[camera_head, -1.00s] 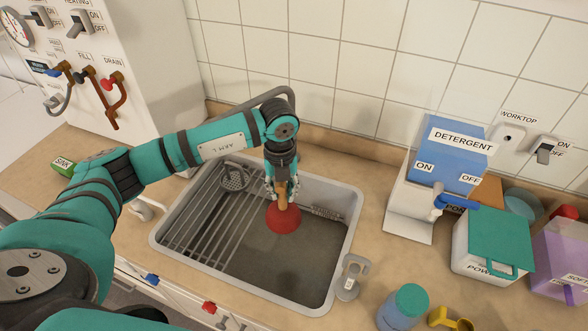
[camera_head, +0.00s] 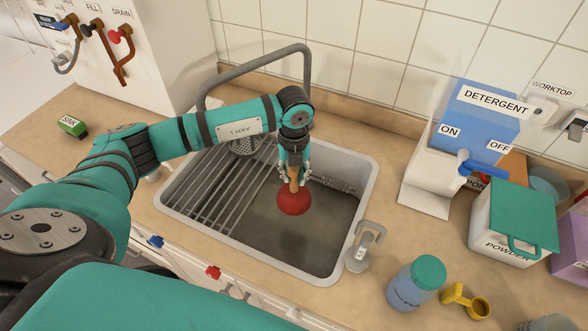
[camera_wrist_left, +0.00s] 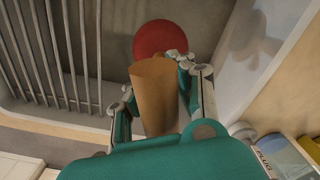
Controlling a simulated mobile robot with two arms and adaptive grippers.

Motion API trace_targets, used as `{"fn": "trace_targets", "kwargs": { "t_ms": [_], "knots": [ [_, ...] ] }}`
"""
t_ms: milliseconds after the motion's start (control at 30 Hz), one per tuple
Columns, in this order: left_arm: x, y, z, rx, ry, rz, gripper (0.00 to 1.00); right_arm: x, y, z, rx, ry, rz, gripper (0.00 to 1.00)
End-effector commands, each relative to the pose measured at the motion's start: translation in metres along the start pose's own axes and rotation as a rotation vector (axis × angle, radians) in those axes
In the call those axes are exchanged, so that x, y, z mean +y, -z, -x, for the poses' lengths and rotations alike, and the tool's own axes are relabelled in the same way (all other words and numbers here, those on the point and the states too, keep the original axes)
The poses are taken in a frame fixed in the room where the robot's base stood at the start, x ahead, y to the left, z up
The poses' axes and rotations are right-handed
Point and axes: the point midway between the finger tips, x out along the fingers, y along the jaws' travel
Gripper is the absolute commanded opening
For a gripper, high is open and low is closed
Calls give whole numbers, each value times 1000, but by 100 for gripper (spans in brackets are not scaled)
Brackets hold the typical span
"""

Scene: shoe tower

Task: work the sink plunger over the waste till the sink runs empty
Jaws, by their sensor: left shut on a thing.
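The sink plunger has a red cup (camera_head: 293,200) and a wooden handle (camera_head: 294,178). My left gripper (camera_head: 294,172) is shut on the handle from above and holds the plunger upright in the sink (camera_head: 366,200). In the left wrist view the handle (camera_wrist_left: 154,95) is between the fingers, with the red cup (camera_wrist_left: 158,40) beyond. The cup hides what is under it, so the waste does not show. I cannot tell whether the cup touches the sink bottom. The basin looks grey and dim, and its water level is unclear. My right gripper is not in view.
A wire rack (camera_head: 215,185) fills the sink's left side. A grey tap (camera_head: 262,68) arches behind my left arm. A grey handled piece (camera_head: 364,247) stands at the sink's right front corner. A detergent dispenser (camera_head: 470,120), powder box (camera_head: 510,225) and blue jar (camera_head: 415,285) stand to the right.

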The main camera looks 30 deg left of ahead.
Motion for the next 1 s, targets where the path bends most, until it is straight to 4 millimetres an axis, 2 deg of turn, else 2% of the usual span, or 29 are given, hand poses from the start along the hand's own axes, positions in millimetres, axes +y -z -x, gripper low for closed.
{"fn": "trace_targets", "kwargs": {
  "t_ms": [33, 400, 900, 1000],
  "knots": [
    [0, 0, -11, 0, 0, 0, 0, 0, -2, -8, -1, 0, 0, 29],
    [0, 0, -55, 1, 1, -1, 0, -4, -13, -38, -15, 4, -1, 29],
    [0, 0, -116, 0, 1, -1, 0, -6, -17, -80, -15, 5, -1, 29],
    [8, -5, -118, -1, -1, 4, 0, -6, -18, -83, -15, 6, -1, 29]
  ]
}}
